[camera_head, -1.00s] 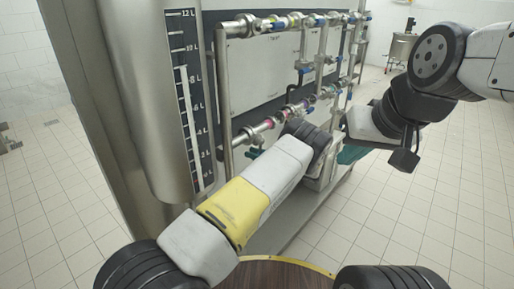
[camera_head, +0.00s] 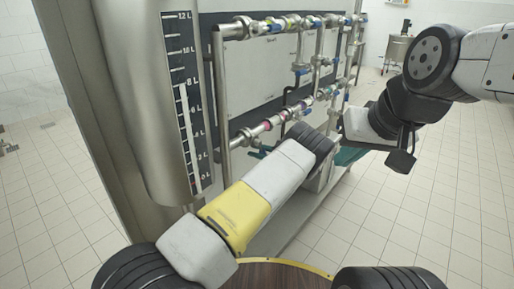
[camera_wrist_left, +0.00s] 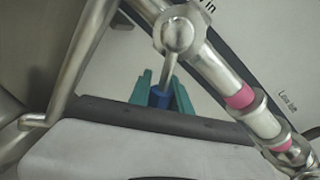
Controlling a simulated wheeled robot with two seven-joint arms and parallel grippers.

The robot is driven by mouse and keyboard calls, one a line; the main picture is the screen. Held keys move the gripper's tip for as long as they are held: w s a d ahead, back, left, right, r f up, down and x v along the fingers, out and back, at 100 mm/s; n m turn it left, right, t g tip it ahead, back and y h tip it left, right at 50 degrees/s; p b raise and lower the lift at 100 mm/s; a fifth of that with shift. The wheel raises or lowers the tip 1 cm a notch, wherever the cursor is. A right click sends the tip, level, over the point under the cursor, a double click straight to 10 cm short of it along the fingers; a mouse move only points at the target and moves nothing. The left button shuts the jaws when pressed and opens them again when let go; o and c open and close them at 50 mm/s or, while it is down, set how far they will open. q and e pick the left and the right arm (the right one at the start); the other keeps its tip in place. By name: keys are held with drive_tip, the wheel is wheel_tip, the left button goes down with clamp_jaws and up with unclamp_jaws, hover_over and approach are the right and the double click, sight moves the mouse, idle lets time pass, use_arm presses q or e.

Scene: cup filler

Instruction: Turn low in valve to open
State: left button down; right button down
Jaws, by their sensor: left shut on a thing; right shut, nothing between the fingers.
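The low in valve (camera_wrist_left: 180,35) is a round metal body on a steel pipe in the left wrist view. Its metal lever points down to a blue handle end (camera_wrist_left: 158,97). My left gripper (camera_wrist_left: 160,94) has its teal fingers on both sides of the blue end and is shut on it. A label above ends in "in"; its start is cut off. In the head view my left forearm hides most of this gripper and valve. My right gripper (camera_head: 350,155) is shut and empty, held low right of the pipework; its fingers are only partly visible.
A metal tank column (camera_head: 130,100) with a litre scale (camera_head: 183,100) stands left of the pipe panel (camera_head: 265,75). Upper pipes (camera_head: 270,27) carry more valves. A "Low" label (camera_wrist_left: 287,102) sits beside the pipe. Tiled floor (camera_head: 440,220) is free at right.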

use_arm(q)
drive_tip(key=shift+w+d+r+n, duration=0.2)
drive_tip(key=shift+w+d+n, duration=0.1)
drive_tip(key=shift+n, duration=0.3)
drive_tip(key=c, duration=1.2)
unclamp_jaws()
